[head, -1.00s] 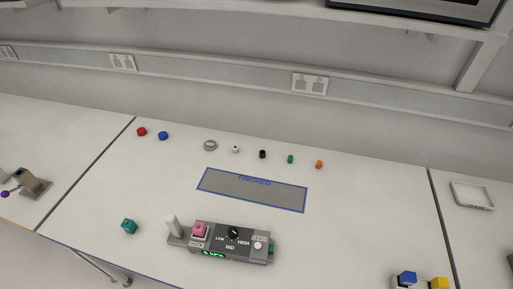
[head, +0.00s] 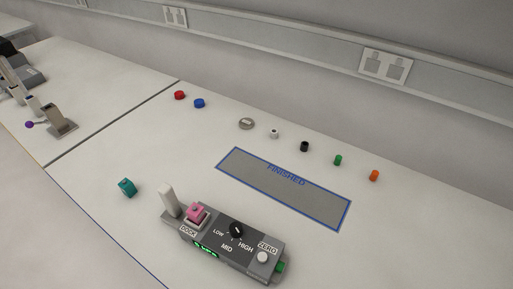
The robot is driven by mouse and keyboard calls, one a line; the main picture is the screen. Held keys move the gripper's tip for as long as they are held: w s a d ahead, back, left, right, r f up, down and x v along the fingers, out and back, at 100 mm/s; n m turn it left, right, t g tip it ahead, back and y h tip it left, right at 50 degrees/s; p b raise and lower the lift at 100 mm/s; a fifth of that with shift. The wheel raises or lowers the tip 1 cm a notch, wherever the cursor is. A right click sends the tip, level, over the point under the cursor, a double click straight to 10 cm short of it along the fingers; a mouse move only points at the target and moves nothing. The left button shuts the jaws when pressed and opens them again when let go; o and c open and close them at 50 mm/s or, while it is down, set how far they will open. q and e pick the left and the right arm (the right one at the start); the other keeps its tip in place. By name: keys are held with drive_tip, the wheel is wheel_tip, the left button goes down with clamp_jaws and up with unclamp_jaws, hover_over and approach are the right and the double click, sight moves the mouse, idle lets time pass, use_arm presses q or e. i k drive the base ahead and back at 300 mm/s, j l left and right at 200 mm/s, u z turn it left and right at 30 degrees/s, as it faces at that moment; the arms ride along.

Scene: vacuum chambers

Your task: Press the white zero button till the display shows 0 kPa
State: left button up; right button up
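The grey control box (head: 232,247) sits on the white table near the bottom middle of the head view. Its white zero button (head: 263,257) is at the right end, beside the ZERO label. The green-lit display (head: 205,250) is on the front face; its digits are too small to read. A black knob (head: 236,230) stands among the LOW, MID and HIGH marks. A pink piece (head: 197,211) sits at the DOCK end, next to an upright white post (head: 168,200). Neither of my grippers is in view.
A grey mat marked FINISHED (head: 285,189) lies behind the box. Small coloured pieces, including a red one (head: 180,95) and an orange one (head: 374,175), line the back. A teal piece (head: 127,187) lies left of the box. The table right of the box is clear.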

sight(262, 256)
drive_tip(key=i+l+u, duration=0.15)
drive_tip(key=l+u, duration=0.25)
drive_tip(key=i+l+u, duration=0.1)
drive_tip(key=l+u, duration=0.3)
drive_tip(key=j, duration=0.1)
